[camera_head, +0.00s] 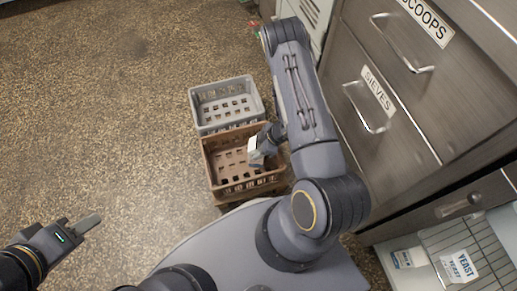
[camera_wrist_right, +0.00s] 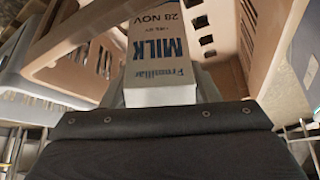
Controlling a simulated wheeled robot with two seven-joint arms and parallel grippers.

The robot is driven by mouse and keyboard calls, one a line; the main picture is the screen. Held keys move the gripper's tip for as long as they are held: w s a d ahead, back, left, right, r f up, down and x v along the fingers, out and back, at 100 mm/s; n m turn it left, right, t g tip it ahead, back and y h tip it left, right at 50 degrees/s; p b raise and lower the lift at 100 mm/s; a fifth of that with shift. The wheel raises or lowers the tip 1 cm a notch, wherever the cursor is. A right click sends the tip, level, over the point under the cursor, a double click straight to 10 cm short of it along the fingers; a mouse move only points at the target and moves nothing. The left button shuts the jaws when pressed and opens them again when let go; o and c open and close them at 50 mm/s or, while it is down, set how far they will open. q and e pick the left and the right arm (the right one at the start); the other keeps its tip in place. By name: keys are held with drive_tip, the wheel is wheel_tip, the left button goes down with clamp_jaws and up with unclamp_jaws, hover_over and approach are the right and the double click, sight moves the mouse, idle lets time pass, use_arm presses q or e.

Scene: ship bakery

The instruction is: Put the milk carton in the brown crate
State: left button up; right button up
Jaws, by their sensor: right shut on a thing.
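The brown crate (camera_head: 244,187) stands on the floor in the middle of the head view, with its open top facing up. The white milk carton (camera_head: 256,151) is in my right gripper (camera_head: 264,143), over the right far part of the crate. The carton (camera_wrist_right: 160,55) shows large in the right wrist view, its "MILK" lettering towards the camera, with brown crate walls (camera_wrist_right: 265,35) on both sides. I cannot tell whether it touches the crate floor. My left gripper (camera_head: 88,223) is at the lower left, away from the crate; its finger gap is not clear.
A grey crate (camera_head: 222,92) stands directly beyond the brown one. Steel drawers labelled "SCOOPS" and "SIEVES" (camera_head: 375,95) rise close on the right. A wire rack with yeast packs (camera_head: 460,267) is at the lower right. The speckled floor at left is clear.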

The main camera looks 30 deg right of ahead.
drive_tip(key=shift+f, duration=0.15)
drive_tip(key=o, duration=1.4)
